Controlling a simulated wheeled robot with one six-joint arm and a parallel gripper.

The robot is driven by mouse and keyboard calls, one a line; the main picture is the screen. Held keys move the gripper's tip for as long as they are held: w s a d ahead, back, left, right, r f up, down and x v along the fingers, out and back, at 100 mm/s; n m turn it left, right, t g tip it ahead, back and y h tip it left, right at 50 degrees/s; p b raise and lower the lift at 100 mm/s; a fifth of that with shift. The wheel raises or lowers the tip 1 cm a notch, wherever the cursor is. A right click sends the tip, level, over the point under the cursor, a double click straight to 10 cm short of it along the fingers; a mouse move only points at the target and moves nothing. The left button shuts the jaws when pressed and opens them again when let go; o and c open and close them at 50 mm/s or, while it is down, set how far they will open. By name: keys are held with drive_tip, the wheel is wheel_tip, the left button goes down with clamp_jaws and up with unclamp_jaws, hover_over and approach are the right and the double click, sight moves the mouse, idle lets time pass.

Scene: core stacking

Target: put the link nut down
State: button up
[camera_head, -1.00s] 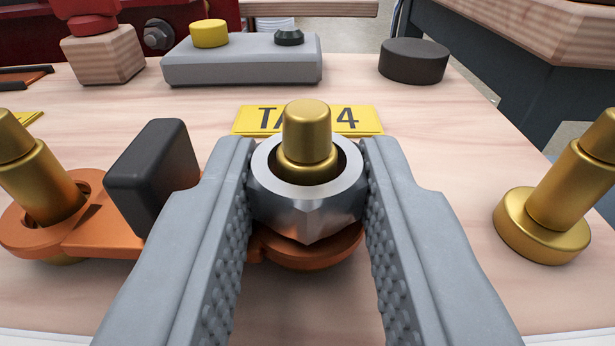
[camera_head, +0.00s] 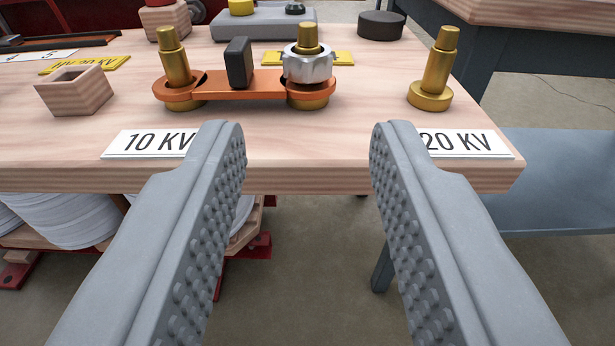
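The silver link nut (camera_head: 308,67) sits around the middle brass post (camera_head: 308,36), whose top sticks up through it. It rests on the right end of the orange link bar (camera_head: 240,86). The bar spans from the left brass post (camera_head: 173,58) to the middle one and carries a black upright handle (camera_head: 239,63). My gripper (camera_head: 308,150) is open and empty, with its fingers wide apart. It is in front of the table's near edge, back from the nut and clear of it.
A bare brass post (camera_head: 436,72) stands at the right, behind the 20 KV label (camera_head: 467,143). The 10 KV label (camera_head: 150,143) lies at the front left. A hollow wooden block (camera_head: 74,92) stands left. A grey box (camera_head: 250,22) and black puck (camera_head: 381,25) are at the back.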

drive_tip(key=shift+s, duration=0.4)
drive_tip(key=shift+r, duration=0.15)
drive_tip(key=s+r, duration=0.7)
drive_tip(key=r, duration=0.6)
drive_tip(key=s+r, duration=0.7)
drive_tip(key=r, duration=0.6)
drive_tip(key=s+r, duration=0.6)
drive_tip(key=s, duration=0.6)
drive_tip(key=s+r, duration=0.7)
drive_tip(key=s, duration=0.6)
drive_tip(key=shift+w+r, duration=0.1)
drive_tip(key=shift+w, duration=0.05)
